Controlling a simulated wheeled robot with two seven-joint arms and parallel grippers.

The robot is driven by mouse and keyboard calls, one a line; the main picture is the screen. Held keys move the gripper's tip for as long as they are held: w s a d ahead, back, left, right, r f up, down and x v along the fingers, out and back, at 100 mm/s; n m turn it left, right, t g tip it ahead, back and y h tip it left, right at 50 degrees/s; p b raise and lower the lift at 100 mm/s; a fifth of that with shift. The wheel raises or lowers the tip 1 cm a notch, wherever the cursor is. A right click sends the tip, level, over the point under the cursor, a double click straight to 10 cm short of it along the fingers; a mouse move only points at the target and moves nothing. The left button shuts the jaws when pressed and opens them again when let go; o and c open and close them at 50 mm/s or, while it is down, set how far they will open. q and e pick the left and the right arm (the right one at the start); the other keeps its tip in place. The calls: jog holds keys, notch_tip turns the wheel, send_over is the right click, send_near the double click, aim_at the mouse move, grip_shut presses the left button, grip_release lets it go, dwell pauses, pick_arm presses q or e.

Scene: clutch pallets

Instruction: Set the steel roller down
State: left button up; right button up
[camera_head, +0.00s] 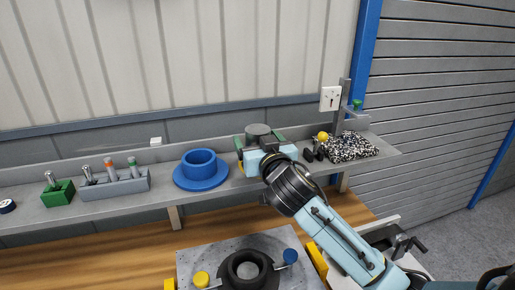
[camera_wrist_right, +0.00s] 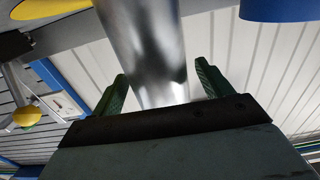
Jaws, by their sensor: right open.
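The steel roller (camera_wrist_right: 147,48) is a shiny metal cylinder in the right wrist view, standing between the two green fingers of my right gripper (camera_wrist_right: 160,86). The fingers are open, with a gap visible between the roller and the right-hand finger. A bit of yellow (camera_head: 241,167) shows below the gripper, but the roller's foot is hidden. My left gripper is not in view.
On the shelf (camera_head: 120,206), a blue flanged ring (camera_head: 201,171) stands left of the gripper; a grey holder (camera_head: 115,187) and a green block (camera_head: 58,193) are farther left. A speckled pad (camera_head: 350,147) and yellow ball (camera_head: 323,136) lie right. A black ring fixture (camera_head: 248,270) is in front.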

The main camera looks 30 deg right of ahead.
jog(key=shift+w, duration=0.1)
jog(key=c, duration=1.5)
